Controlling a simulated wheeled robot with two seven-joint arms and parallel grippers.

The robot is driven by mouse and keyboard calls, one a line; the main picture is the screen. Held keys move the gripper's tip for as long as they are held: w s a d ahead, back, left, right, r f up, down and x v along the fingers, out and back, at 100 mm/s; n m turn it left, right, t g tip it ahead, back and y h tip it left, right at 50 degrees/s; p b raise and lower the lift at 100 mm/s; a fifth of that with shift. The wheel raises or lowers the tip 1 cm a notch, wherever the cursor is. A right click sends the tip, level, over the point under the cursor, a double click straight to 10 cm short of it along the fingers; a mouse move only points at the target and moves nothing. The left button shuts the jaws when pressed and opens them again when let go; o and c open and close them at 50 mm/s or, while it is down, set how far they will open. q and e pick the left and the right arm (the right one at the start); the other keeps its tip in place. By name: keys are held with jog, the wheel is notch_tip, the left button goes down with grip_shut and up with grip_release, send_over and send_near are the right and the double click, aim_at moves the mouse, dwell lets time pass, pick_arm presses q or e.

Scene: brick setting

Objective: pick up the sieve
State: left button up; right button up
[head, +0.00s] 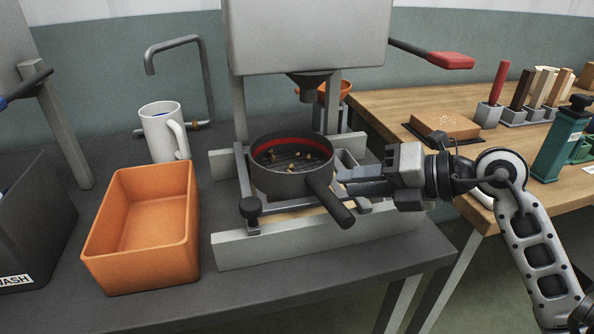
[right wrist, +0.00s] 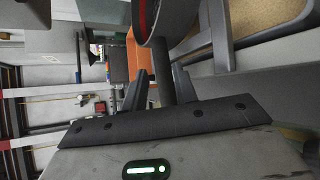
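The sieve (head: 290,183) is a dark round pan with a red inner band and small brown bits on its mesh. It sits on the grey frame (head: 243,185) under the press. Its thick dark handle (head: 331,204) points toward the front right. My right gripper (head: 342,182) is beside the handle, coming from the right. In the right wrist view, my right gripper (right wrist: 158,82) has its two fingers apart with the handle (right wrist: 161,68) between them. A gap shows on the left side; contact on the right is unclear. My left gripper is not in view.
The grey press head (head: 305,40) is just above the sieve. An orange bin (head: 190,235) and a white mug (head: 158,135) stand to the left.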

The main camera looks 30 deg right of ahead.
aim_at(327, 188)
jog(key=shift+x, duration=2.9)
jog(key=shift+s+a+f, duration=0.1)
jog(key=shift+s, duration=0.05)
grip_shut()
